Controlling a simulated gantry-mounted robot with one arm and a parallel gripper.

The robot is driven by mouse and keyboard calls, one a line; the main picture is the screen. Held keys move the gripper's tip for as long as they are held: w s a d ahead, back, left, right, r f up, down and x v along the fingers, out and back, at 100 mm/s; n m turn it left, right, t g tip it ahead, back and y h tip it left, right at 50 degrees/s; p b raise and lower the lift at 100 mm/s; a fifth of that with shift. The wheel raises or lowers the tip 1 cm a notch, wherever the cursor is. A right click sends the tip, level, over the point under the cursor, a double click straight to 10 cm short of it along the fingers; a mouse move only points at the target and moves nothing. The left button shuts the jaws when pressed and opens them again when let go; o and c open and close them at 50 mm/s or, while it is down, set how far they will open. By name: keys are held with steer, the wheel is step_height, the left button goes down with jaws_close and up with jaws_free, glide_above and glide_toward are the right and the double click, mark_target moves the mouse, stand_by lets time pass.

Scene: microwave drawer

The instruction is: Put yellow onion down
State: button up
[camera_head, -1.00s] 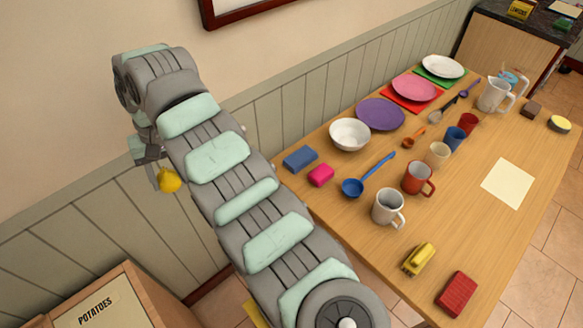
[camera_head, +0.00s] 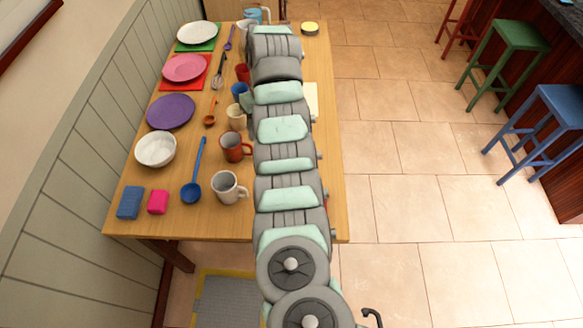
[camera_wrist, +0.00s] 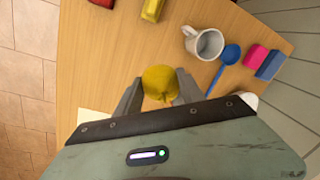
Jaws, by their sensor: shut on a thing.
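My gripper (camera_wrist: 158,98) shows in the wrist view, shut on the yellow onion (camera_wrist: 159,80), which sits between its two grey fingers. In the wrist view the onion hangs over the wooden table (camera_wrist: 120,52). I cannot tell how high it is above the surface. In the head view my arm reaches across the table (camera_head: 150,212) and hides the gripper and the onion.
A white mug (camera_head: 228,187), red mug (camera_head: 235,147), blue ladle (camera_head: 193,190), white bowl (camera_head: 155,149) and purple plate (camera_head: 171,111) stand on the table's left part. A blue block (camera_head: 130,203) and pink block (camera_head: 158,201) lie near its front edge. Stools (camera_head: 515,48) stand at right.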

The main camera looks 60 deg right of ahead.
steer(key=s+d+m, duration=0.1)
steer(key=s+d, duration=0.5)
steer(key=s, duration=0.3)
steer(key=f+b, duration=0.1)
steer(key=f, duration=0.4)
steer(key=f+b, duration=0.1)
steer(key=f, duration=0.4)
steer(key=f+b, duration=0.1)
steer(key=f, duration=0.4)
steer(key=shift+s+a+f, duration=0.1)
steer(key=shift+s+a, duration=0.15)
steer(key=shift+s, duration=0.05)
steer(key=shift+f+b, duration=0.5)
steer(key=shift+f, duration=1.75)
steer(key=shift+f, duration=0.15)
steer(key=o, duration=1.5)
steer(key=shift+c, duration=0.2)
step_height(320, 180, up, 12)
steer(key=d+p, duration=0.1)
steer(key=shift+s+d, duration=0.2)
steer(key=shift+s, duration=0.25)
